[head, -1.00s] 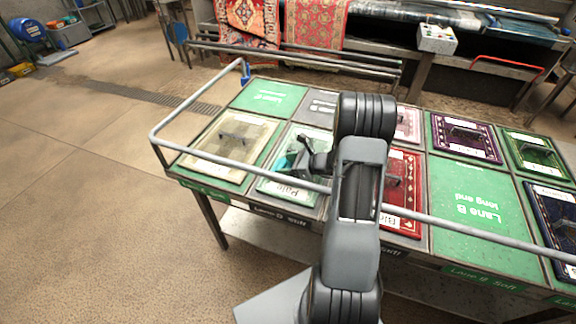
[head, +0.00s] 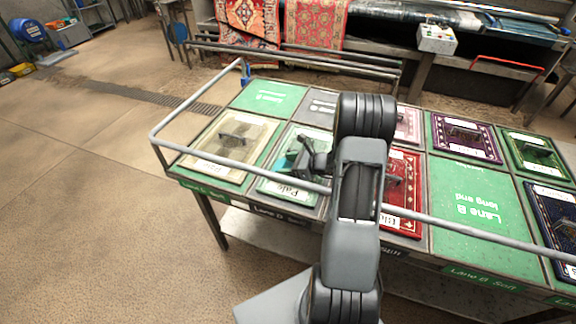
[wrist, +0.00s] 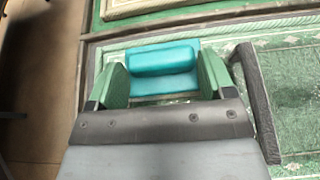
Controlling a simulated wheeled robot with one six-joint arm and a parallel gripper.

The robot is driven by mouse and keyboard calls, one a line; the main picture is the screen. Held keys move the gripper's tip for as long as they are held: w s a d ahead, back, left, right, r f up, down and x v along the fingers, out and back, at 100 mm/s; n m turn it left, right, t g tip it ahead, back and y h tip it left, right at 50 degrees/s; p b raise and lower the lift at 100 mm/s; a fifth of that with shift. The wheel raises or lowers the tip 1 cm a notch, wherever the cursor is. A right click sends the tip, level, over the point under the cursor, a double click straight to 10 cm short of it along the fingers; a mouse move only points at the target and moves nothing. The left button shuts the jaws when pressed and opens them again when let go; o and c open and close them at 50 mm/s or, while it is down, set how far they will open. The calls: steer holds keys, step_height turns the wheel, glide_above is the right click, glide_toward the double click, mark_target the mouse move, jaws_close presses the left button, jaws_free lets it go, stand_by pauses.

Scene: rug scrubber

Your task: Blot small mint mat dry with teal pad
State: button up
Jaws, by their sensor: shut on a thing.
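The small mint mat (head: 273,174), pale green with a label starting "Pale", lies on the table just left of my arm. Its patterned green surface (wrist: 292,90) fills the right of the wrist view. My gripper (head: 303,158) is low over this mat. In the wrist view my gripper (wrist: 165,80) is shut on the teal pad (wrist: 163,60), which sits between its two green fingers. The pad lies over the mat's border area; I cannot tell whether it touches. A dark grey handle (wrist: 256,105) stands beside the right finger. My arm hides part of the mat in the head view.
A cream mat (head: 250,155) with a handle lies to the left. A red mat (head: 407,205) lies right of my arm, with purple (head: 465,137) and green mats beyond. A grey rail (head: 460,232) crosses in front of the table. Open floor lies left.

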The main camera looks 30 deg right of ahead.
steer(key=shift+s, duration=0.1)
stand_by(0.3)
steer(key=shift+r+p, duration=1.55)
steer(key=shift+r, duration=0.65)
steer(key=shift+r, duration=0.1)
